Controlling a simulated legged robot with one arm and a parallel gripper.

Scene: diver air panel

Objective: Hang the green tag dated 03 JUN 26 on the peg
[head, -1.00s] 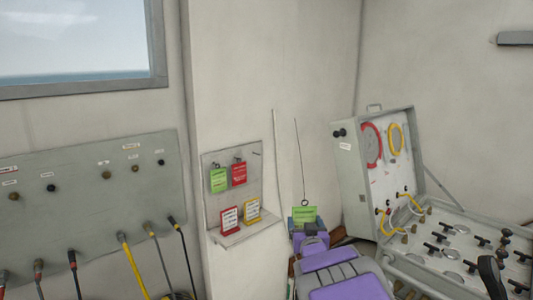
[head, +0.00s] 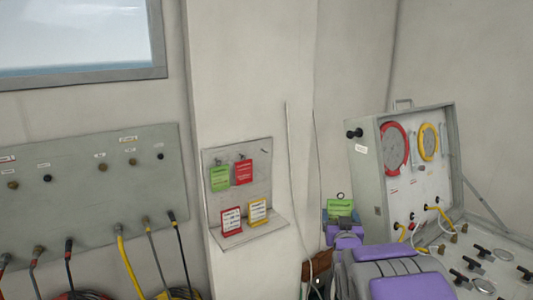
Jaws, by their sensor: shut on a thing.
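My gripper (head: 338,216), blue and purple at the end of my purple and grey arm, is shut on a green tag (head: 340,206). The tag is upright with a dark ring above it; its print is too small to read. The grey tag board (head: 255,180) on the wall is to the left of my gripper, clear of it. A short bare peg (head: 264,150) sticks out at the board's upper right. Another green tag (head: 220,179) and a red tag (head: 244,173) hang on the board's left and middle.
A red-edged tag (head: 231,220) and a yellow-edged tag (head: 258,211) stand on the board's lower ledge. Thin cords hang between board and gripper. An open grey case (head: 367,180) with hoses and valves stands right. A hose panel (head: 90,200) is at left.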

